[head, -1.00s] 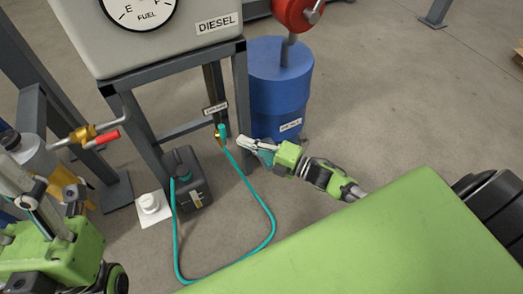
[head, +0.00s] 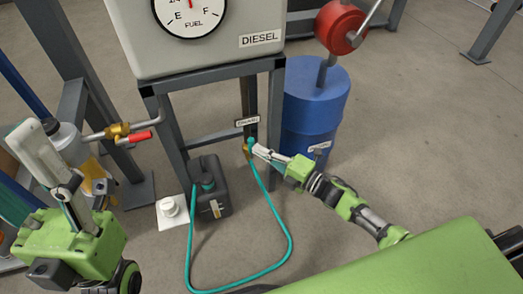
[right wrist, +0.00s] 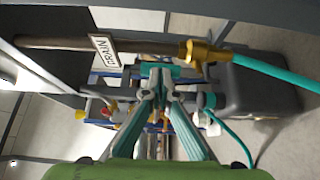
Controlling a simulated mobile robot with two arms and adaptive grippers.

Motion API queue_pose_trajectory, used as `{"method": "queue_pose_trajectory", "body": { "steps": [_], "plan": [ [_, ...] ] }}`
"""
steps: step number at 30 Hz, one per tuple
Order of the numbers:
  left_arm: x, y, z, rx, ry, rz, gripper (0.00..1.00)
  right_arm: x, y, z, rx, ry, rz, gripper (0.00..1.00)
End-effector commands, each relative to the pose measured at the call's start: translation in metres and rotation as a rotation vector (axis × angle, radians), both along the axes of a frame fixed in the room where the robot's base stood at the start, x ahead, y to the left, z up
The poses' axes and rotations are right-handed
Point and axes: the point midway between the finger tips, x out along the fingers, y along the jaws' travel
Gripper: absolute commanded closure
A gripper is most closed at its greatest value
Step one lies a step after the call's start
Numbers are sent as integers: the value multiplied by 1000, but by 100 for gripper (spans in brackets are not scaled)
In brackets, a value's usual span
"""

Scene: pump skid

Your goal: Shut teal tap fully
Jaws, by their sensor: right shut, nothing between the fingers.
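The teal tap (head: 250,144) sits on a brass fitting low on the drain pipe, under the DRAIN label (head: 247,121). My right gripper (head: 262,151) is shut and empty, with its fingertips right beside the tap; contact is unclear. In the right wrist view the teal handle (right wrist: 153,68) shows just beyond the fingertips (right wrist: 159,78), near the brass fitting (right wrist: 203,53). The fingers partly cover the tap in the head view. My left gripper (head: 62,185) is at the left, away from the tap; its opening is unclear.
A teal hose (head: 287,232) loops from the fitting to a black jerrycan (head: 210,188). A blue drum (head: 313,105) stands right of the grey frame (head: 173,140). A red-handled valve (head: 139,137) is at left. Floor at right is clear.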

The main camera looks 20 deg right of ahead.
Motion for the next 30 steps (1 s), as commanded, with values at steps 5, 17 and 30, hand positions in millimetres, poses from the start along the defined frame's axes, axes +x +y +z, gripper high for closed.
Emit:
{"method": "queue_pose_trajectory", "body": {
  "steps": [5,17,30],
  "plan": [
    [0,1,0,-2,20,0,48,0,1,1,-24,0,-1,100],
    [2,0,4,0,32,1,48,0,4,3,-62,-1,0,100],
    [2,0,17,0,23,1,48,0,8,4,-116,-3,1,100]
  ]
}}
